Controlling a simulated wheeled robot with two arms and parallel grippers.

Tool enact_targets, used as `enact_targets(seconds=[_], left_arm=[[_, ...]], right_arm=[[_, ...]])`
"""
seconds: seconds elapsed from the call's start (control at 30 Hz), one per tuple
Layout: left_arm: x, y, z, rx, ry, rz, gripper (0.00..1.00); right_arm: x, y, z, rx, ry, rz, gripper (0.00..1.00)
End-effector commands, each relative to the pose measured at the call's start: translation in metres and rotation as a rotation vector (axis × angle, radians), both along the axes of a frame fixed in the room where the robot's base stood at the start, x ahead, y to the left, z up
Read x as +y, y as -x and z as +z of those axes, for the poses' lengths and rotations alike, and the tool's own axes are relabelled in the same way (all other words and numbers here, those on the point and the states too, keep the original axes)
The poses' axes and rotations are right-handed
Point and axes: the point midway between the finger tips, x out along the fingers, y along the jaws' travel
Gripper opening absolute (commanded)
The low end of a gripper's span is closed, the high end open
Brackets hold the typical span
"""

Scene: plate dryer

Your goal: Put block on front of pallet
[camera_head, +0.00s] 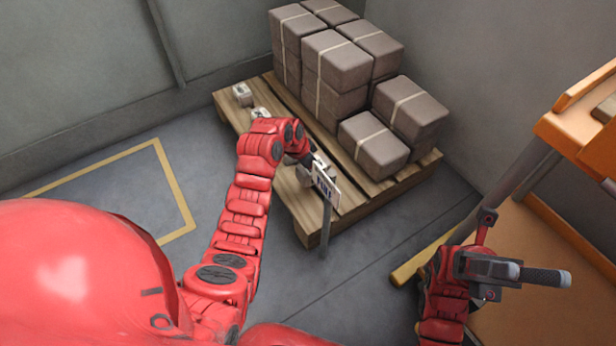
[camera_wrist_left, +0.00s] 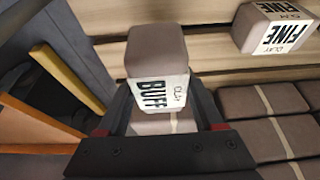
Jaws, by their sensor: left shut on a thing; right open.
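A brown clay block with a white "BUFF CLAY" label (camera_wrist_left: 155,62) sits between the fingers of my left gripper (camera_wrist_left: 158,105) in the left wrist view. That gripper is shut on it. In the head view my left gripper (camera_head: 308,160) is over the front edge of the wooden pallet (camera_head: 300,215), and the arm and a sign partly hide the block. I cannot tell whether the block touches the slats. Another block, labelled "FINE CLAY" (camera_wrist_left: 275,28), lies on the slats at upper right in the wrist view. My right gripper (camera_head: 535,274) is open and empty at lower right, away from the pallet.
Brown banded blocks (camera_head: 338,60) are stacked on the pallet's back part. Small labelled blocks (camera_head: 242,94) lie near its left end. An orange shelf (camera_head: 575,130) is at right. The floor at left is clear.

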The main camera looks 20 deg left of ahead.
Motion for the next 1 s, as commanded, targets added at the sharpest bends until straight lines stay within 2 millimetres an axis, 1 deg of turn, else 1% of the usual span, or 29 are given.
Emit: enact_targets(seconds=[0.03,0.13,0.3,0.4,0.53,0.67,0.77,0.9,1.0], left_arm=[[0.0,0.0,-0.007,-0.001,0.0,0.0,0.0],[0.0,0.0,-0.017,0.0,0.0,0.001,0.0],[0.0,0.001,-0.032,0.003,0.0,0.001,0.0],[0.0,0.0,-0.037,0.002,0.001,0.001,0.0],[0.0,0.0,-0.039,0.001,0.0,0.002,0.0],[0.0,0.0,-0.045,0.0,0.0,0.001,0.0],[0.0,0.0,-0.055,0.0,0.0,0.001,0.0],[0.0,-0.001,-0.067,-0.001,0.0,0.0,0.0],[0.0,-0.001,-0.072,-0.002,0.001,0.0,0.0]], right_arm=[[-0.005,0.009,0.006,-0.063,-0.033,0.021,0.5],[-0.017,0.031,0.019,-0.19,-0.105,0.068,0.5],[-0.039,0.063,0.03,-0.379,-0.218,0.15,0.5],[-0.049,0.076,0.032,-0.452,-0.261,0.185,0.5],[-0.055,0.082,0.032,-0.492,-0.287,0.208,0.5],[-0.063,0.092,0.029,-0.557,-0.324,0.24,0.5],[-0.078,0.109,0.022,-0.672,-0.388,0.302,0.5],[-0.101,0.128,0.006,-0.831,-0.479,0.397,0.5],[-0.113,0.135,-0.004,-0.914,-0.527,0.451,0.5]])
